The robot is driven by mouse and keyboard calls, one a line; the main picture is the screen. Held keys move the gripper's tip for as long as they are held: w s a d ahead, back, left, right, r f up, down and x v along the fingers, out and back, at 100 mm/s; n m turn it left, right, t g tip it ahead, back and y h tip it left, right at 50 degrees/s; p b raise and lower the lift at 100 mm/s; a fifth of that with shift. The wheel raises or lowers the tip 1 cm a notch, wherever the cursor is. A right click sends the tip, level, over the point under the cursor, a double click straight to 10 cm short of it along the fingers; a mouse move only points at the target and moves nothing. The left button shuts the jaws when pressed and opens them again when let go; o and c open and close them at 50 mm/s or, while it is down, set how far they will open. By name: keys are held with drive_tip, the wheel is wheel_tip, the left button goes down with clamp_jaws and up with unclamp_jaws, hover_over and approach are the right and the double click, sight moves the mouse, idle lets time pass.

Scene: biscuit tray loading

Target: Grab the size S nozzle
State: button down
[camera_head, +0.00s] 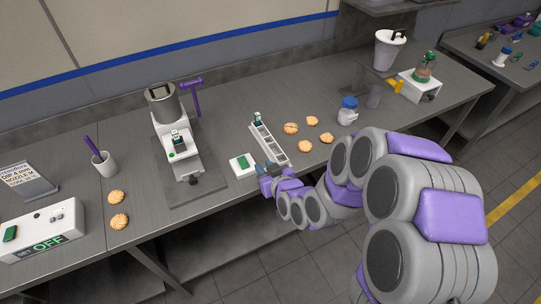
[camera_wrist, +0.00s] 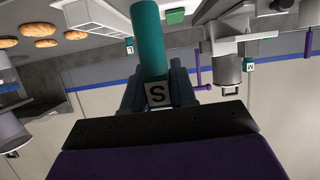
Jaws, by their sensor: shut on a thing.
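My gripper (camera_wrist: 156,80) is shut on the size S nozzle, a teal cylinder (camera_wrist: 150,40) with a white label marked S at its lower end in the wrist view. The nozzle stands between the two fingers, pointing away from my wrist. In the head view my gripper (camera_head: 266,180) is at the near edge of the table, by the near end of the white slotted rack (camera_head: 275,152). The nozzle is hard to make out there. Another teal nozzle (camera_head: 257,118) with a white label is at the rack's far end.
A white block with a green top (camera_head: 237,168) lies just left of the rack. The dispensing machine (camera_head: 165,110) further left carries a piece marked M (camera_wrist: 249,66). Several biscuits (camera_head: 291,128) and a blue-lidded jar (camera_head: 348,110) stand to the right of the rack.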

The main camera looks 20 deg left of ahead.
drive_tip(key=p, duration=0.3)
drive_tip(key=shift+s+a+r, duration=0.1)
drive_tip(key=shift+s+r, duration=0.1)
drive_tip(key=shift+s, duration=0.1)
drive_tip(key=s+p, duration=0.1)
drive_tip(key=p, duration=0.6)
drive_tip(key=shift+s+p, duration=0.3)
drive_tip(key=shift+s, duration=0.05)
drive_tip(key=shift+d, duration=0.2)
